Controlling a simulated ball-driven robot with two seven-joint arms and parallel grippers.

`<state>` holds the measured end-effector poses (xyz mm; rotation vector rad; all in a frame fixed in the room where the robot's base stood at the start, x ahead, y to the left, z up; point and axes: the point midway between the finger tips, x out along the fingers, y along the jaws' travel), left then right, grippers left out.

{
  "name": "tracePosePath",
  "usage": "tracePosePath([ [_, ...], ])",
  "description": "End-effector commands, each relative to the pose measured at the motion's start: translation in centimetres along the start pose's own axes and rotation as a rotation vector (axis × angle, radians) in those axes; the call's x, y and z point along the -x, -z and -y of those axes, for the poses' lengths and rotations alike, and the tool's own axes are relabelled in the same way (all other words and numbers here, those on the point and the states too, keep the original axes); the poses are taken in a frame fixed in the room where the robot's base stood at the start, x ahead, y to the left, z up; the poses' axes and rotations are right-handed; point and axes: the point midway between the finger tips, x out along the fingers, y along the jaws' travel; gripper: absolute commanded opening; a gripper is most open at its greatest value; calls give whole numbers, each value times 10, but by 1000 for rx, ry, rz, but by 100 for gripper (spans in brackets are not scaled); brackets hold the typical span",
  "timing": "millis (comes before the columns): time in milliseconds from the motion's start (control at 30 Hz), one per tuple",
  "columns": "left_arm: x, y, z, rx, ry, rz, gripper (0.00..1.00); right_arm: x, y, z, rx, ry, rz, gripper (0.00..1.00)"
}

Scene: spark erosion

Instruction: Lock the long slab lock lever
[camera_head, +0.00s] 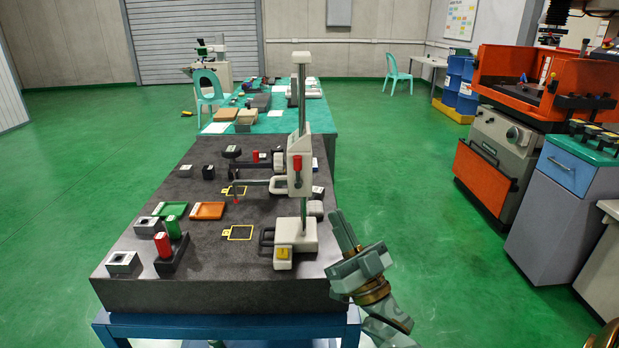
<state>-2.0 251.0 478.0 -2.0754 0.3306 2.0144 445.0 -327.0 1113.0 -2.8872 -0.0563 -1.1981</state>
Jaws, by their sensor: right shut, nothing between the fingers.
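A dark stone slab (190,285) on a blue stand fills the middle of the view. A pale height gauge (306,236) stands upright at its right side, with a slider on a tall column. A small red lever (297,164) sits on the front of the slider and looks about upright; I take it as the lock lever, but cannot tell if it is locked. My right gripper (343,231) is shut and empty. In the picture it is right of the gauge base and below the lever, not touching the gauge. My left gripper is not in view.
Green (171,210) and orange (208,211) trays lie on the slab, with red and green cylinders in a dark holder (172,262) at front left. A teal table (262,124) stands behind. An orange machine (540,85) and grey cabinet (556,200) stand right. Green floor between is clear.

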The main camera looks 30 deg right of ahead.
Motion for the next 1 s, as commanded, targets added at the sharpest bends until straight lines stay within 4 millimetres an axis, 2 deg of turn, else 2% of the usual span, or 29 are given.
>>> tracePosePath([
  [200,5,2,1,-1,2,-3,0,-49,2,0,1,1,-5,0],
  [367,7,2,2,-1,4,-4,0,-81,1,0,1,1,-3,0],
  [433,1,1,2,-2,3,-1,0,-86,-11,0,0,0,0,0],
  [600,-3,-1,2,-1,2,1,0,-100,-25,0,-1,0,0,0],
  [1000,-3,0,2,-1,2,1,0,-105,-28,0,0,0,1,0],
])
